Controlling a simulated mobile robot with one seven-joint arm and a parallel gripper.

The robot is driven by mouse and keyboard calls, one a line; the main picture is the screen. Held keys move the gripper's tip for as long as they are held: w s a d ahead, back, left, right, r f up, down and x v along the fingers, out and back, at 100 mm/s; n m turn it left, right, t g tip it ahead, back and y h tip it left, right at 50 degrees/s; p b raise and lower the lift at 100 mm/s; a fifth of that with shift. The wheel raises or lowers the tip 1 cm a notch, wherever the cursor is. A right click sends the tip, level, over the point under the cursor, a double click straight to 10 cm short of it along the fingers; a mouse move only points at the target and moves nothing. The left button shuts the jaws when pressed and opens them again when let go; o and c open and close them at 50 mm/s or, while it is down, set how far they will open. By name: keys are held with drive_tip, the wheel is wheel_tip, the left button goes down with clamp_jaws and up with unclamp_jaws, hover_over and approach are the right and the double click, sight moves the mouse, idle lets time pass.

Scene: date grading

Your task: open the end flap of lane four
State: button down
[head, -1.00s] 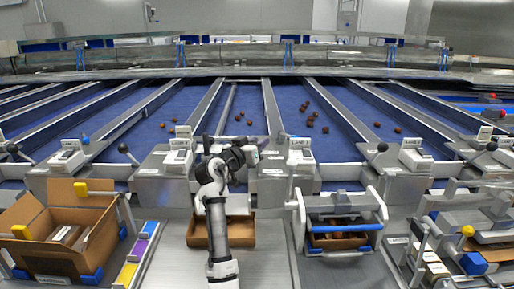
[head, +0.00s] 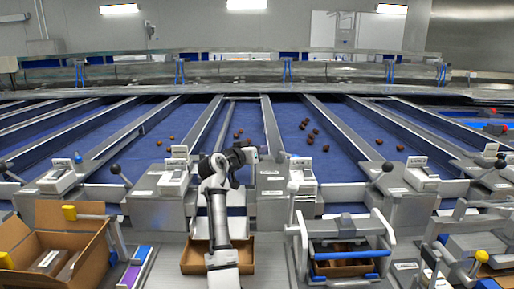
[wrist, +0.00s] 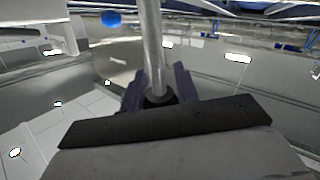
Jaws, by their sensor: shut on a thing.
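My gripper (head: 250,155) is at the end of a lane in the middle of the head view, beside a grey control box (head: 299,172). In the wrist view, the dark jaws (wrist: 160,97) are shut around a bare metal rod (wrist: 152,45), apparently a lever. The rod runs up out of the picture. In the head view my arm hides most of this lever and the lane's end, so the flap's position cannot be told.
Similar levers with black knobs, one (head: 116,169) to the left, stand at the neighbouring lanes. A cardboard tray (head: 193,268) lies below my arm. An open carton (head: 70,218) stands at the left, a framed crate holder (head: 352,225) at the right. Dates (head: 309,139) lie on the blue belts.

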drive_tip(key=shift+w+a+f+n+g, duration=0.15)
drive_tip(key=shift+w+f+g, duration=0.1)
drive_tip(key=shift+f, duration=0.3)
drive_tip(key=shift+w+a+f+n+g, duration=0.15)
drive_tip(key=shift+w+f, duration=0.1)
drive_tip(key=shift+f, duration=0.25)
drive_tip(key=shift+a, duration=0.1)
idle(0.3)
drive_tip(key=c, duration=1.4)
unclamp_jaws()
drive_tip(key=o, duration=0.3)
drive_tip(key=shift+w+a, duration=0.15)
drive_tip(key=shift+a, duration=0.05)
drive_tip(key=shift+o, duration=0.2)
drive_tip(key=shift+d+r, duration=0.3)
